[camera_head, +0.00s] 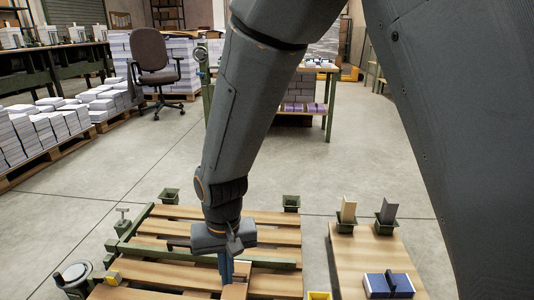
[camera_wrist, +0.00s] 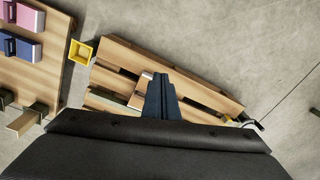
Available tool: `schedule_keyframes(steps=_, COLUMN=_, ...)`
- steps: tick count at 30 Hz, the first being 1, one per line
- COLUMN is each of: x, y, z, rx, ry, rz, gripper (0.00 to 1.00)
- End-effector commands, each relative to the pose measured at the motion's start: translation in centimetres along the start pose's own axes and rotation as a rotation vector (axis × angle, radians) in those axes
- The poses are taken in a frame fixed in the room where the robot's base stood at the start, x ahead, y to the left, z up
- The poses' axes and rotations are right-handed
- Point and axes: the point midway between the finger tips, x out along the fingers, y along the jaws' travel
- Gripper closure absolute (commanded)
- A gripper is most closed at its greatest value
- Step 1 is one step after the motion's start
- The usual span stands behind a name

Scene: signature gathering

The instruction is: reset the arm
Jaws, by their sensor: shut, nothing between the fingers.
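My arm hangs down through the middle of the head view, bent at the wrist. My gripper (camera_head: 226,272) points down over a slatted wooden platform (camera_head: 165,243) with green fittings. Its narrow blue-grey fingers are together and hold nothing. In the wrist view my gripper (camera_wrist: 160,84) is seen from behind over the same slats (camera_wrist: 205,96). A small light-brown block (camera_head: 236,287) lies close beside the fingertips. I cannot tell whether they touch it.
A wooden table (camera_head: 350,262) at right holds a blue-and-white book stack (camera_head: 377,287) and upright blocks in green holders. A yellow bin (camera_wrist: 81,52) sits between table and platform. Pallets of paper stacks (camera_head: 35,135) and an office chair (camera_head: 153,62) stand behind. Open concrete floor (camera_head: 150,165) lies between.

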Motion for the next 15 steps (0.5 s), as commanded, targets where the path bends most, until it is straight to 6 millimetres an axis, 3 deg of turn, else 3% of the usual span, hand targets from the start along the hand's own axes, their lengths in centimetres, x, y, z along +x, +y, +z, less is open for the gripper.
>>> schedule_keyframes(steps=1, x=-1.7, y=0.2, z=1.0, rx=-0.025, ry=0.006, rz=-0.007, gripper=1.0)
schedule_keyframes(steps=6, x=-6.0, y=1.3, z=4.9, rx=-0.123, ry=0.01, rz=-0.022, gripper=1.0)
schedule_keyframes(steps=15, x=-10.1, y=3.0, z=10.4, rx=-0.25, ry=0.016, rz=-0.044, gripper=1.0)
